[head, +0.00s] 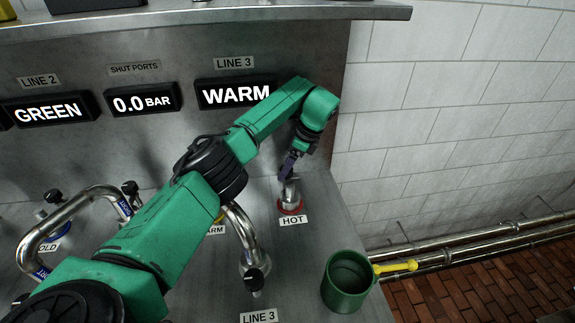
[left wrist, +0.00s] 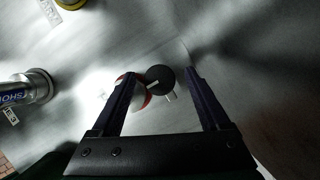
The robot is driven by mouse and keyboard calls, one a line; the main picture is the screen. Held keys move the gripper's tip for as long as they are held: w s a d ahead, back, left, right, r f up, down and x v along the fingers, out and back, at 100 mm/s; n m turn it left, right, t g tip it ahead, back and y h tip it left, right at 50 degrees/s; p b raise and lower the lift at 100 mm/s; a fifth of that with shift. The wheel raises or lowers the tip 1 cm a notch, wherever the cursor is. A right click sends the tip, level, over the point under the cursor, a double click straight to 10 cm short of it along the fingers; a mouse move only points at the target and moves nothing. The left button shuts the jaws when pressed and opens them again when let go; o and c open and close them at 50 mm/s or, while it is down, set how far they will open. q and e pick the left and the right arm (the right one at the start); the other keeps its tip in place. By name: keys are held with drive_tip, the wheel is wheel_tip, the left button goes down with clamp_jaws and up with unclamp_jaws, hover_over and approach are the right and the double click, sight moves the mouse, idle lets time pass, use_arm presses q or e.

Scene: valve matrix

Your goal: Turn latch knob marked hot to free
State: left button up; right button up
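The latch knob (head: 291,192) marked HOT stands on the steel bench, with a red ring (head: 291,208) at its base and the HOT label (head: 292,220) in front. My left gripper (head: 288,170) is over the knob, pointing down. In the left wrist view, the knob's dark round top (left wrist: 161,79) with a pale bar lies between the spread fingertips of my left gripper (left wrist: 160,74). Gaps show on both sides, so the fingers seem apart from the knob. Part of the knob is hidden by the gripper in the head view. My right gripper is not in view.
A bent metal pipe (head: 240,222) marked LINE 3 stands left of the knob. Another bent pipe (head: 60,222) is further left. The WARM display (head: 235,95) is on the back wall.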

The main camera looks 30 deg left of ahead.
use_arm(q)
drive_tip(key=shift+r, duration=0.1)
drive_tip(key=p+v, duration=0.3)
drive_tip(key=v, duration=1.1)
drive_tip(key=shift+r, duration=0.2)
drive_tip(key=shift+d, duration=0.1)
drive_tip(key=shift+s+f, duration=0.1)
